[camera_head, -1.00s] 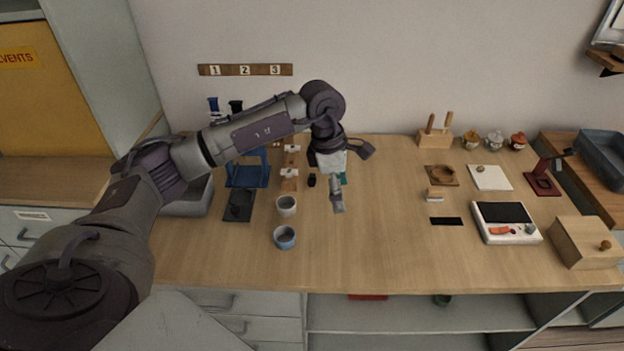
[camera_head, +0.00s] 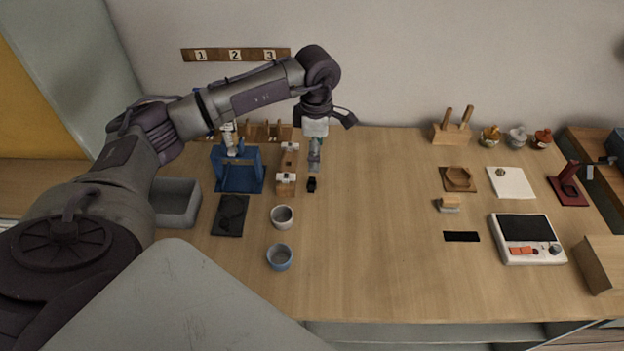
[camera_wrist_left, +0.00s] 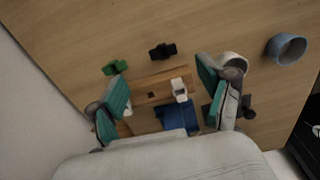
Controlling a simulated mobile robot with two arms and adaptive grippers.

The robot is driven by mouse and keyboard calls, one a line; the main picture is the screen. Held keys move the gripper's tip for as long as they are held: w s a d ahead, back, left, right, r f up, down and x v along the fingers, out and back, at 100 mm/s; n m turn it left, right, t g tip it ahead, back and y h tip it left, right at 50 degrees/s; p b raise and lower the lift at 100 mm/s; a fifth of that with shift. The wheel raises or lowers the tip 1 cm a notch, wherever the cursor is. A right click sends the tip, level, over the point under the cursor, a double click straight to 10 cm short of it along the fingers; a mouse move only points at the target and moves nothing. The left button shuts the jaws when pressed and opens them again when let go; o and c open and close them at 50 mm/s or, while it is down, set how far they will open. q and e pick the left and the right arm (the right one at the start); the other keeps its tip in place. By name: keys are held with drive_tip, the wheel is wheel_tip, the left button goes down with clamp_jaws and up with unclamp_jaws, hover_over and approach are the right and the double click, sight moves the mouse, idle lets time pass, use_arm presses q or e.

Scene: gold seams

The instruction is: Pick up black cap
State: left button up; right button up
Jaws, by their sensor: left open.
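The black cap (camera_head: 311,185) is a small dark piece standing on the wooden table, right of the wooden rack's front end. In the left wrist view the black cap (camera_wrist_left: 163,51) lies beyond the fingertips, on bare wood. My left gripper (camera_head: 314,160) hangs just behind the cap in the head view, pointing down, apart from it. In the left wrist view my left gripper (camera_wrist_left: 170,88) has its green-padded fingers wide apart with nothing gripped between them. My right gripper is out of view.
A green piece (camera_wrist_left: 115,67) lies near the cap. The wooden rack (camera_head: 288,168) and blue stand (camera_head: 237,170) are to the left. A white cup (camera_head: 282,217) and blue cup (camera_head: 280,257) stand in front. The table right of the cap is clear.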

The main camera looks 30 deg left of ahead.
use_arm(q)
hover_over(315, 186)
drive_tip(key=f, duration=0.4)
drive_tip(key=shift+w+a, duration=0.25)
drive_tip(key=shift+w, duration=0.1)
drive_tip(key=shift+f+p, duration=0.35)
drive_tip(key=shift+f, duration=0.2)
wheel_tip(315, 186, down, 4)
drive_tip(key=shift+s+f+p, duration=0.1)
drive_tip(key=shift+f+p, duration=0.1)
drive_tip(key=shift+p, duration=0.5)
drive_tip(key=shift+f, duration=0.2)
drive_tip(key=c, duration=0.7)
drive_tip(key=shift+c, duration=0.7)
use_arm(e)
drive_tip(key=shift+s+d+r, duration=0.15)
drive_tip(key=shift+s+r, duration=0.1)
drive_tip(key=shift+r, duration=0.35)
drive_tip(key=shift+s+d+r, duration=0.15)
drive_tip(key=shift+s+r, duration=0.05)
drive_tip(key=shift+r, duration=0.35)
